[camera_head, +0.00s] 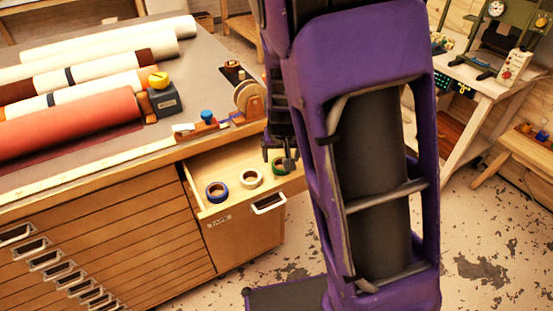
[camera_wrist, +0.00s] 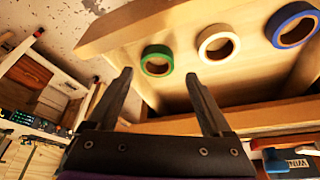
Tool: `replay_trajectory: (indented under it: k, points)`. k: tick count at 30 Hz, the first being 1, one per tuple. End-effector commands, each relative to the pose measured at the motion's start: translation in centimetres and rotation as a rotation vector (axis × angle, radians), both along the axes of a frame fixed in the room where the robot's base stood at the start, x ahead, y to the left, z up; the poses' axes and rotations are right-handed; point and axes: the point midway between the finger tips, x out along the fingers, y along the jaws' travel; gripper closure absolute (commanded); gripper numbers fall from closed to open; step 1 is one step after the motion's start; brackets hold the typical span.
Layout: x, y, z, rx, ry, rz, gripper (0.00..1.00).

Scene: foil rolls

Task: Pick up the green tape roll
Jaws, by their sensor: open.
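The green tape roll (camera_wrist: 157,61) lies flat in the open wooden drawer (camera_head: 237,195), with a cream tape roll (camera_wrist: 218,44) and a blue tape roll (camera_wrist: 292,25) in a row beside it. In the head view the green roll (camera_head: 280,166) is at the drawer's right end, partly near my arm. My gripper (camera_wrist: 160,82) is open and empty in the wrist view. Its fingers point toward the drawer, with the green roll beyond and between the fingertips, not touching them. In the head view my gripper (camera_head: 281,158) hangs above the drawer's right side.
The workbench top above the drawer holds large fabric rolls (camera_head: 70,130), a tape dispenser (camera_head: 249,100) and a dark box with a yellow top (camera_head: 164,99). The drawer's front wall with its handle (camera_head: 269,204) stands around the rolls. Another bench (camera_head: 490,90) is at the right.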

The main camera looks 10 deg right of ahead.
Motion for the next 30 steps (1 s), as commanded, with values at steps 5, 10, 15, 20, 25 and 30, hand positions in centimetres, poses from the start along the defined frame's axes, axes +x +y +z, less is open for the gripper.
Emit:
replay_trajectory:
  k: [5, 10, 15, 20, 25, 30]
  points:
    - [0.5, -0.1, -1.1, 0.0, -0.001, -0.001, 0.16]
    - [1.3, -0.6, -3.3, 0.0, 0.0, -0.004, 0.16]
    - [2.3, -0.8, -5.3, 0.0, 0.0, -0.002, 0.16]
    - [2.6, -0.8, -5.7, 0.001, -0.001, -0.003, 0.16]
    - [2.6, -0.8, -5.7, 0.0, -0.002, -0.002, 0.16]
    - [2.6, -0.8, -5.7, 0.001, -0.001, -0.002, 0.47]
